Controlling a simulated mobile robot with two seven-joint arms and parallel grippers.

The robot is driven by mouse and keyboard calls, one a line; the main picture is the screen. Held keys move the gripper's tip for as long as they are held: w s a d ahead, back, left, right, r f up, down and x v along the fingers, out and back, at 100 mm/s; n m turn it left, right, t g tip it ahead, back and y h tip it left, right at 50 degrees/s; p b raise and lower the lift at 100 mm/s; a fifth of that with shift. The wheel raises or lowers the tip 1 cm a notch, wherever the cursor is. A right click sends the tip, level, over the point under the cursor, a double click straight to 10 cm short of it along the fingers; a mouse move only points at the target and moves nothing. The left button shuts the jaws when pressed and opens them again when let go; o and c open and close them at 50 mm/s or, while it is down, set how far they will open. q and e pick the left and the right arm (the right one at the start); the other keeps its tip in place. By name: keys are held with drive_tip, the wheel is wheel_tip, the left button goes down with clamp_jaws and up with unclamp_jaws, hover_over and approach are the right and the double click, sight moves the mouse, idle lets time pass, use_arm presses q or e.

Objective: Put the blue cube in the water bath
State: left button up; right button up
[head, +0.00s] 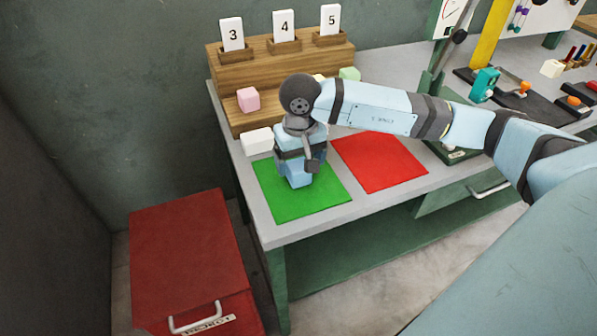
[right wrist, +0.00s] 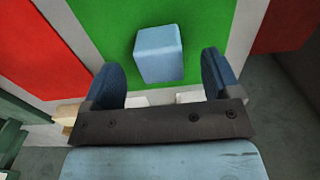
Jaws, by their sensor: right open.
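The light blue cube (head: 297,180) sits on the green mat (head: 325,199) near the front left of the table. My right gripper (head: 300,165) is just above the cube in the head view and hides part of it. In the right wrist view, the blue cube (right wrist: 159,53) lies ahead of my open gripper (right wrist: 162,68), between the lines of its two dark blue fingers, with gaps on both sides. My left gripper is not in view. I cannot make out a water bath in either view.
A red mat (head: 380,162) lies right of the green one. A white block (head: 257,141) is close behind the gripper. A wooden stepped rack (head: 270,70) holds number cards and pink and green cubes. A red bin (head: 190,255) with a handle stands left of the table.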

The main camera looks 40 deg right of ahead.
sight(302, 169)
drive_tip(key=f, duration=0.5)
drive_tip(key=shift+s+f, duration=0.1)
drive_tip(key=shift+s, duration=0.1)
drive_tip(key=c, duration=1.1)
